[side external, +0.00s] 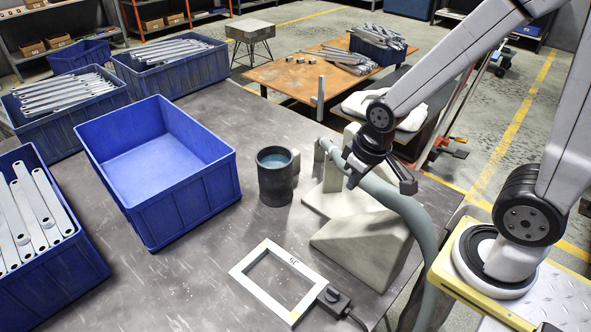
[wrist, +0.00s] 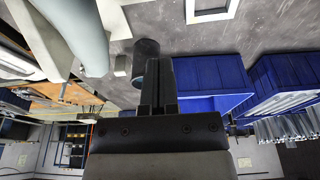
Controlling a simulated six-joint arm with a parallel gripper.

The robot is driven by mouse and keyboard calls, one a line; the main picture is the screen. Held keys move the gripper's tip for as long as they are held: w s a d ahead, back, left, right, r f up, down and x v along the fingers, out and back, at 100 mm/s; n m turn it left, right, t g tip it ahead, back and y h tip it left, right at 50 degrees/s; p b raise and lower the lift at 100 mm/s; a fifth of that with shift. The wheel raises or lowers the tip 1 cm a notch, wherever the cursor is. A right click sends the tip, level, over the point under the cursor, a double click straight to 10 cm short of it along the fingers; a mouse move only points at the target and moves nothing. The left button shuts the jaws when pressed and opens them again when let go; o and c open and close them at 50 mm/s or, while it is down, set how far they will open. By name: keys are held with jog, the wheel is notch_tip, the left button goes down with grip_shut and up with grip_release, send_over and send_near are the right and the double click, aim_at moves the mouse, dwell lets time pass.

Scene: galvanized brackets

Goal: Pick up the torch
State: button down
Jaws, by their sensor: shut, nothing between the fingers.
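What looks like the torch is a thick grey-green hose-like body (side external: 397,203) with a narrow end at the left, lying over a pale angled stand (side external: 367,240) and drooping off the table at the right. It also shows, large, at the upper left of the wrist view (wrist: 80,35). My gripper (side external: 353,181) is by the upper part of this body in the side view, overlapping it; I cannot tell whether they touch. In the wrist view the fingers (wrist: 158,75) are together and empty, with the torch off to the left.
A dark cup (side external: 275,178) with blue-green contents stands left of the stand, a grey block at its side. An empty blue bin (side external: 190,195) is further left, with bins of metal brackets (side external: 38,215) beyond. A white frame (side external: 270,285) and a black cabled device (side external: 335,302) lie in front.

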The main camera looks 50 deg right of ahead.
dwell(0.4)
jog(key=c, duration=0.5)
grip_release()
jog(key=shift+c, duration=0.2)
jog(key=shift+r, duration=0.15)
